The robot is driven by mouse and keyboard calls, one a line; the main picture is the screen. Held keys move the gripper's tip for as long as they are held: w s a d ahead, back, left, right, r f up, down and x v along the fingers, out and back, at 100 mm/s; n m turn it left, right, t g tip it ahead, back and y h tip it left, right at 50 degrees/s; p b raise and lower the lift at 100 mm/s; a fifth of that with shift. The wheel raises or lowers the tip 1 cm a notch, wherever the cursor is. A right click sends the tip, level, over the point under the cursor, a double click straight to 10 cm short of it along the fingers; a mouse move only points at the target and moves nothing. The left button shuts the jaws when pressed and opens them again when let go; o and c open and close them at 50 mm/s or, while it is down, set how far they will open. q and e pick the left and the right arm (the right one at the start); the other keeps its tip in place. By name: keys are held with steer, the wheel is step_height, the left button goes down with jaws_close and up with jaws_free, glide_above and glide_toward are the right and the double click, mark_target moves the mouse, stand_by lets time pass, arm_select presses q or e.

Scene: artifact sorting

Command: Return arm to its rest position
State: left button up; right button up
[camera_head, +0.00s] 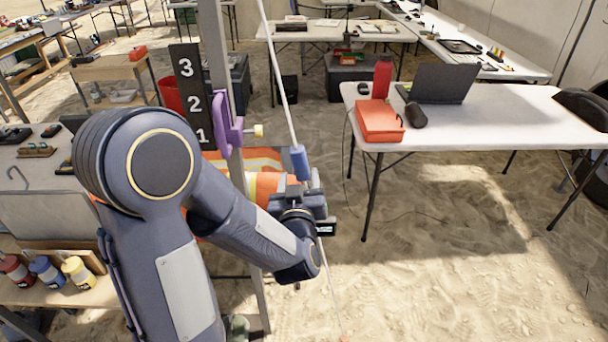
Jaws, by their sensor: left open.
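My left arm comes in from the left and fills the left middle of the head view, bent at the elbow. Its gripper (310,202) is open, near the picture's middle. It is close to a hanging white cord with a blue sleeve (300,162). The sleeve shows just above the gripper, and I cannot tell whether they touch. The arm hides part of a metal post (214,50) and an orange cloth with yellow stripes (268,184) behind it. My right gripper is not in view.
A black board numbered 1 to 3 (188,85) and a purple bracket (226,125) are at the post. A white table (500,115) with a laptop (440,84) and orange box (379,121) stands right. Paint jars (78,271) stand lower left. Sand at lower right is clear.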

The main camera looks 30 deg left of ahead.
arm_select(q)
steer(key=shift+w+d+f+h, duration=0.15)
steer(key=shift+d+h, duration=0.2)
steer(key=shift+h, duration=0.75)
steer(key=s+d+m+g+h, duration=0.4)
steer(key=s+d+h, duration=0.3)
steer(key=s+h, duration=0.2)
steer(key=s+f+m+g, duration=0.1)
steer(key=s+g, duration=0.2)
steer(key=s, duration=0.4)
steer(key=s+d+f+m+g+h, duration=0.1)
steer(key=s+f+g, duration=0.1)
steer(key=s, duration=0.5)
steer(key=shift+s+g, duration=0.4)
steer(key=shift+g, duration=0.2)
steer(key=shift+f, duration=0.1)
